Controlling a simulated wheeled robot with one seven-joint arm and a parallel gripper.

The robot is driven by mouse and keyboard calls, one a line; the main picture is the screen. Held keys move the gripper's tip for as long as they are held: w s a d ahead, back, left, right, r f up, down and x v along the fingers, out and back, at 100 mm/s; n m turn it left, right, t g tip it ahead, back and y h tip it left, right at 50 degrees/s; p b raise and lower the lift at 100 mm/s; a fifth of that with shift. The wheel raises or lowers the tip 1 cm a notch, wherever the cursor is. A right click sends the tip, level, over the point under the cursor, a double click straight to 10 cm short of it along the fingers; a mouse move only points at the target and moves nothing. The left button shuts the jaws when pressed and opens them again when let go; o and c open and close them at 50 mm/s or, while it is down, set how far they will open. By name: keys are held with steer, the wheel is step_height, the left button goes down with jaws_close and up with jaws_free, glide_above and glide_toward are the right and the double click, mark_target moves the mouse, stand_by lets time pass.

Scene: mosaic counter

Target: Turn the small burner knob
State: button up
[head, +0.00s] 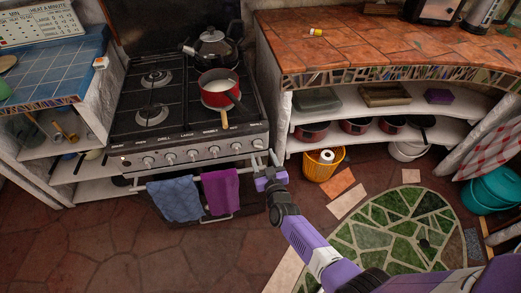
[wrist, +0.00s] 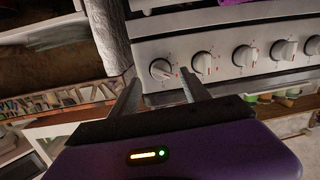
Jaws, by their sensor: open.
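The stove front panel (head: 200,152) carries a row of several silver knobs. Labels above them are too small to read surely, so I cannot tell which knob is the small burner's. My gripper (head: 266,160) is at the right end of this row in the head view, open and empty. In the wrist view, the end knob (wrist: 162,69) shows just beyond and between the two spread fingers of my gripper (wrist: 160,78). Contact with it is not visible. Another knob (wrist: 204,63) is just right of it there. In the head view the end knob (head: 257,143) is beside the fingertips.
A blue towel (head: 174,198) and a purple towel (head: 220,190) hang from the oven handle below the knobs. A red pot (head: 215,98) and a kettle (head: 213,47) stand on the stove. A shelved counter (head: 281,118) adjoins closely on the right.

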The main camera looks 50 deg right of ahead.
steer(key=v, duration=0.3)
steer(key=shift+s+a+p, duration=0.2)
steer(key=shift+s+p, duration=0.15)
steer(key=shift+p, duration=0.05)
jaws_close()
stand_by(1.4)
